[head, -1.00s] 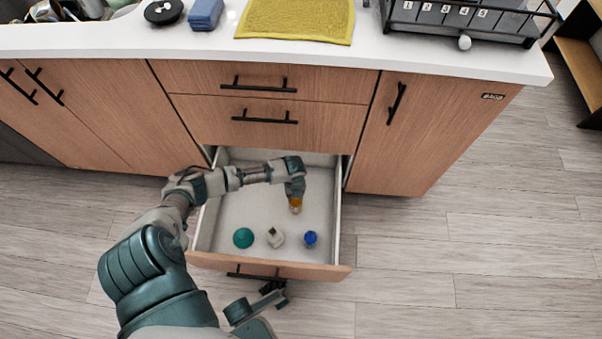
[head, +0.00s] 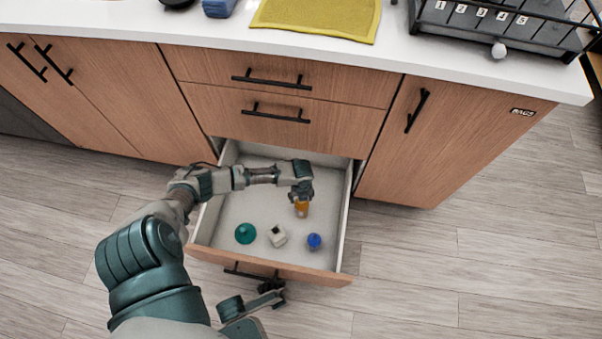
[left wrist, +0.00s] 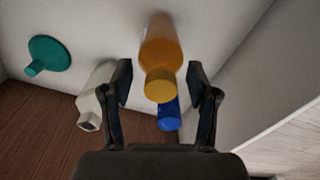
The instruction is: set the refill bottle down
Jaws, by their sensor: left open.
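The orange refill bottle (head: 301,209) is inside the open drawer, towards its right side, below my left gripper (head: 301,194). In the left wrist view the bottle (left wrist: 160,50) lies between the two open fingers of my left gripper (left wrist: 160,88), cap towards the camera, with a gap on each side. Its base appears to be at the drawer floor, but I cannot tell if it touches. My right gripper (head: 268,288) is a small dark shape by the lower drawer handle (head: 252,272); its fingers are unclear.
The open drawer (head: 350,215) also holds a teal plunger-like item (head: 245,233), a whitish bottle (head: 277,236) and a blue-capped item (head: 314,242) along its front. The blue one sits close to the orange bottle in the wrist view. The counter (head: 400,60) overhangs behind.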

